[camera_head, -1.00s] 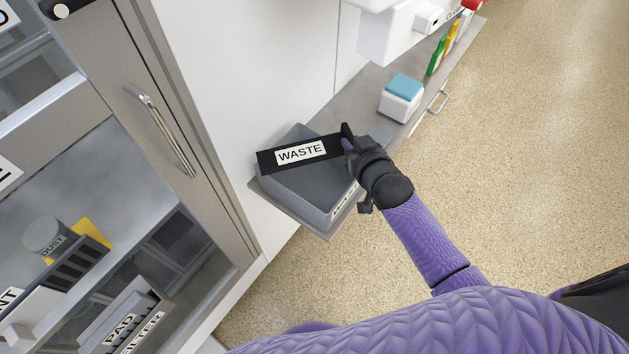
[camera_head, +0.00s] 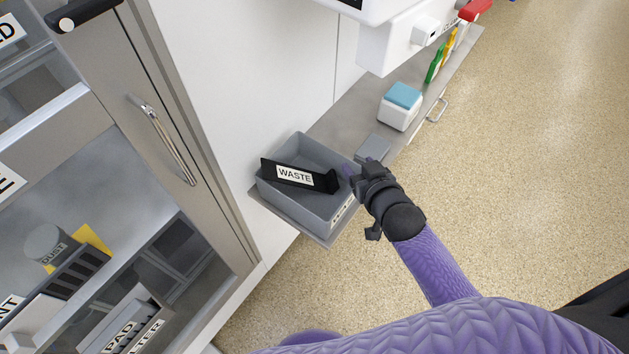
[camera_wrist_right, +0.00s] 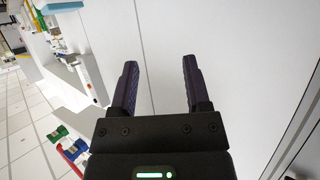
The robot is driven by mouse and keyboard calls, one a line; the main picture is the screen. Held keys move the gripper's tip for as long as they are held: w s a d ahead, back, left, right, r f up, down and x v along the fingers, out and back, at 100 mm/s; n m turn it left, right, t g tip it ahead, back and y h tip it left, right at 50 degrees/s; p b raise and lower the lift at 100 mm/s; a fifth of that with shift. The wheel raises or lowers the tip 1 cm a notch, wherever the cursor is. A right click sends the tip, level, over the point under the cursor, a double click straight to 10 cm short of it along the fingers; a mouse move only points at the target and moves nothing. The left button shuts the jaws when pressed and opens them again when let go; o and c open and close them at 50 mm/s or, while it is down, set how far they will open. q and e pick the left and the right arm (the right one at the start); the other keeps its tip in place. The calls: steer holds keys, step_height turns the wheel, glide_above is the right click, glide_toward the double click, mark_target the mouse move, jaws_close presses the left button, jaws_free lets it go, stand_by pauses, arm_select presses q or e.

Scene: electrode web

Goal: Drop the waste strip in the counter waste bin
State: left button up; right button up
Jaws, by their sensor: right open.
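The waste strip (camera_head: 318,181), black with a white WASTE label, lies tilted inside the grey counter waste bin (camera_head: 326,208). Its left end rests near the bin's left rim and its bent right end is lower inside. My right gripper (camera_head: 352,172) is beside the bin's right rim, apart from the strip. In the right wrist view my right gripper (camera_wrist_right: 158,85) is open, with nothing between its two fingers. The bin does not show clearly in the wrist view. My left gripper is not in view.
The bin stands at the near end of a narrow grey counter (camera_head: 352,113). A white box with a blue top (camera_head: 401,103) and upright coloured items (camera_head: 441,55) stand further along it. A glass-fronted cabinet (camera_head: 150,120) is at the left. Open floor lies at the right.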

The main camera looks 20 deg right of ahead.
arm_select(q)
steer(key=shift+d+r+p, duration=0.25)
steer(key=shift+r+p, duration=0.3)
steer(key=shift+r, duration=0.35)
arm_select(e)
steer(key=v, duration=0.5)
steer(key=shift+s+r, duration=0.1)
steer(key=shift+s, duration=0.1)
steer(key=s+f+g+b, duration=0.1)
steer(key=s+f+g, duration=0.3)
steer(key=f, duration=0.6)
steer(key=s+f+g+b, duration=0.1)
steer(key=s+f+g, duration=0.1)
steer(key=s+f, duration=0.6)
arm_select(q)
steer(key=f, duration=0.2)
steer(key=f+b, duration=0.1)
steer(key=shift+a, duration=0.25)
arm_select(e)
steer(key=s+f+n+g, duration=0.1)
steer(key=s+f+g, duration=0.2)
steer(key=s+f, duration=0.3)
steer(key=s+a+f+n+g, duration=0.1)
steer(key=s+f+g, duration=0.2)
steer(key=s, duration=1.1)
step_height(320, 180, down, 4)
steer(key=shift+a+r+g, duration=0.15)
steer(key=shift+a+g, duration=0.2)
steer(key=shift+g, duration=0.05)
